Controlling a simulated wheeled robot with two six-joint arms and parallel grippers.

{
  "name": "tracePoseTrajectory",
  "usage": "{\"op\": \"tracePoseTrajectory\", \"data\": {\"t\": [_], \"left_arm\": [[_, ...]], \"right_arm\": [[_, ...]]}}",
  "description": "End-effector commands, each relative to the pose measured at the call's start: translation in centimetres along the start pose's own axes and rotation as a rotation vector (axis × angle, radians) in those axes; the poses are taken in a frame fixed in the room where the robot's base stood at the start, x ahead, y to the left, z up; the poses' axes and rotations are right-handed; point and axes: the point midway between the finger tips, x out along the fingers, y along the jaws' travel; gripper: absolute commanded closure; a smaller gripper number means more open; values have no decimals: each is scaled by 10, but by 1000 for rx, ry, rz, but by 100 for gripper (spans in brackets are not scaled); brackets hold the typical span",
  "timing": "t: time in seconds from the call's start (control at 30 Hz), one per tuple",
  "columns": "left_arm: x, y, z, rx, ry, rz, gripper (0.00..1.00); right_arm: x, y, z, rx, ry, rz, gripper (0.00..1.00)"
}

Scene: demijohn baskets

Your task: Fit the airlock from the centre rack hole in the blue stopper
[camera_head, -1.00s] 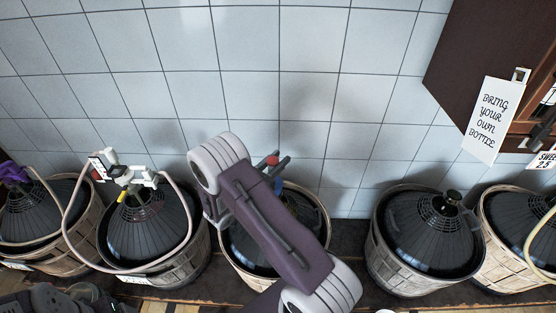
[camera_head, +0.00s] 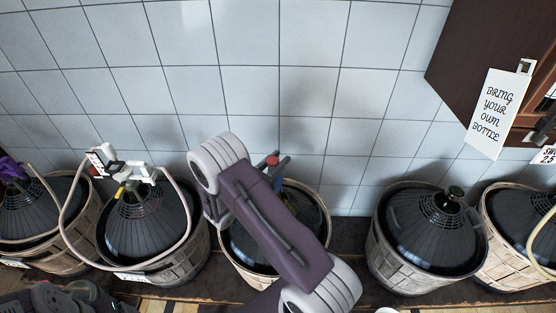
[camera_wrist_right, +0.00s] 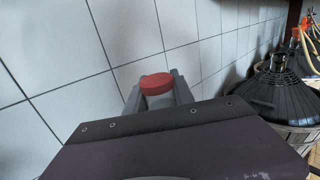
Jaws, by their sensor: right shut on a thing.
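The airlock (camera_head: 272,160) shows as a red cap between the fingers of my right gripper (camera_head: 275,167); the cap also shows in the right wrist view (camera_wrist_right: 156,84), between the grey fingers (camera_wrist_right: 158,95). The gripper is shut on it, above the middle basketed demijohn (camera_head: 318,240). A small blue part (camera_head: 278,186), perhaps the blue stopper, shows just below the gripper beside my arm. My arm hides most of the demijohn's neck, so I cannot tell whether airlock and stopper touch. My left gripper is not clearly seen.
Other basketed demijohns stand at left (camera_head: 150,235) and right (camera_head: 430,235), the left one with a looping hose (camera_head: 66,215). A tiled wall (camera_head: 250,100) is close behind. A cabinet (camera_head: 480,50) with a hanging sign (camera_head: 497,112) is at upper right.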

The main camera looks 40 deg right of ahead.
Motion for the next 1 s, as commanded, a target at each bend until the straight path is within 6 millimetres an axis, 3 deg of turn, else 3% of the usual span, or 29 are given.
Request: {"op": "tracePoseTrajectory", "data": {"t": [1.0], "left_arm": [[17, 0, 2, 0, 0, 0, 19]], "right_arm": [[-1, 0, -20, 1, 0, 0, 100]]}}
